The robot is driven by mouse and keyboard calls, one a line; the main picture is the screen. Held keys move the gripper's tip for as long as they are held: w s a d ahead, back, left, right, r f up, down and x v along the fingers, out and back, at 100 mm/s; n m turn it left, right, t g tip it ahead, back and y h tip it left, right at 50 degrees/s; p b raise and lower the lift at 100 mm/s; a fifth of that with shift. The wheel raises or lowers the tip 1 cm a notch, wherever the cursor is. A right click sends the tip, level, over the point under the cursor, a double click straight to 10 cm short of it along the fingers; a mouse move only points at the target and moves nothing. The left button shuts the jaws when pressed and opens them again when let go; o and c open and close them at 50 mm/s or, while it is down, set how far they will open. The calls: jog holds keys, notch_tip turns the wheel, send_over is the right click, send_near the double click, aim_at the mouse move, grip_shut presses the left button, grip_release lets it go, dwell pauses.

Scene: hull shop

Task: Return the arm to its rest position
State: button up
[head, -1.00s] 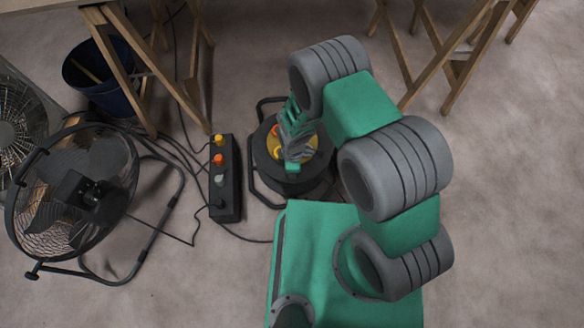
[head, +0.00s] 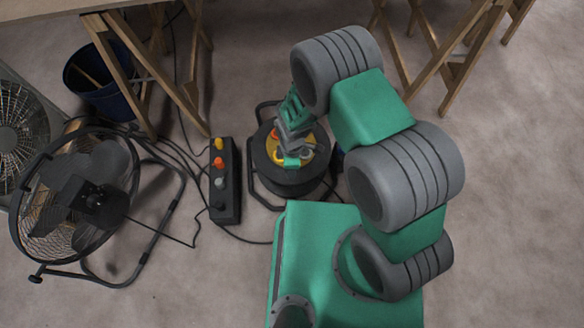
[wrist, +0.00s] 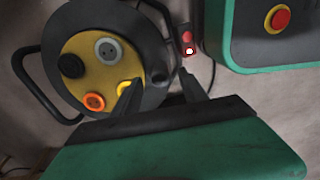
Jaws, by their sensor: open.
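My green and grey arm reaches from my base up and over to the left in the head view. My gripper (head: 291,161) points down above the cable reel (head: 268,180), its fingers hard to make out there. In the wrist view my gripper (wrist: 158,90) shows two dark fingers spread apart with nothing between them. The reel (wrist: 150,32) lies below, to the left in that view, with a yellow face (wrist: 82,48) bearing grey, black, orange and yellow sockets. The left finger overlaps the view of the yellow socket; I cannot tell the gap.
A black box (head: 232,205) with yellow, orange, grey and black plugs stands left of the reel. A floor fan (head: 60,205), loose cables, a blue bucket (head: 108,92) and wooden trestles (head: 150,70) are further left and behind. The floor at right is clear.

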jog(key=shift+r, duration=1.15)
